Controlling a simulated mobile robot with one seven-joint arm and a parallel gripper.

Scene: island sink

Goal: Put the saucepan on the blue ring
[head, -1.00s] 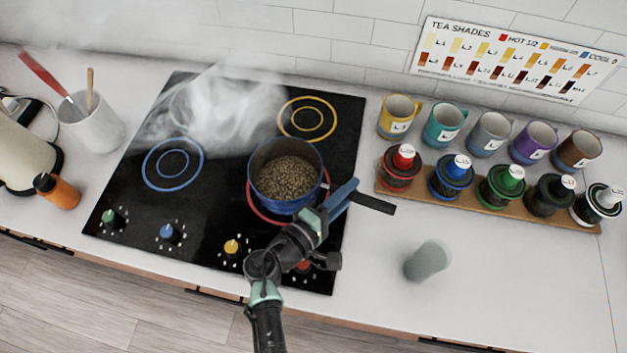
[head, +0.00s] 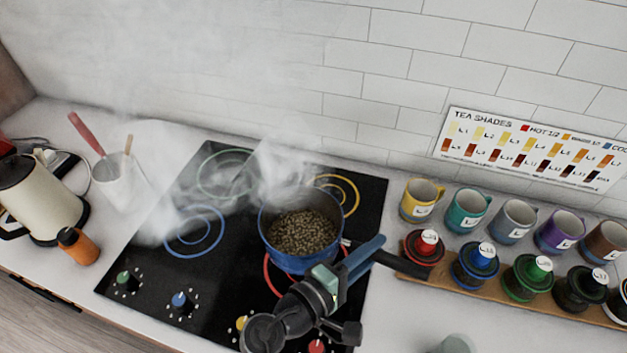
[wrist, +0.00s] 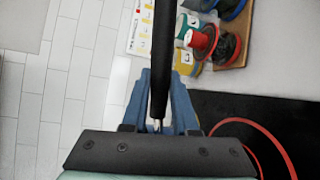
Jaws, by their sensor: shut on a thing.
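The saucepan (head: 300,228), blue and filled with brown granules, appears raised above the hob beside the red ring (head: 268,272). It overlaps part of the yellow ring (head: 352,190) in the head view. My gripper (head: 362,252) is shut on the saucepan's black handle (head: 400,264). In the wrist view the handle (wrist: 162,50) runs between the blue fingers of my gripper (wrist: 160,95); the pan's body is out of that view. The blue ring (head: 194,232) lies bare to the left of the pan, with steam drifting over it.
The green ring (head: 225,174) is behind, veiled by steam. Several lidded jars (head: 474,266) on a wooden board (head: 490,292) stand close to the handle's end, with mugs (head: 467,210) behind. A utensil cup (head: 118,178) and kettle (head: 40,200) stand left. A grey cup is partly visible at the bottom edge.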

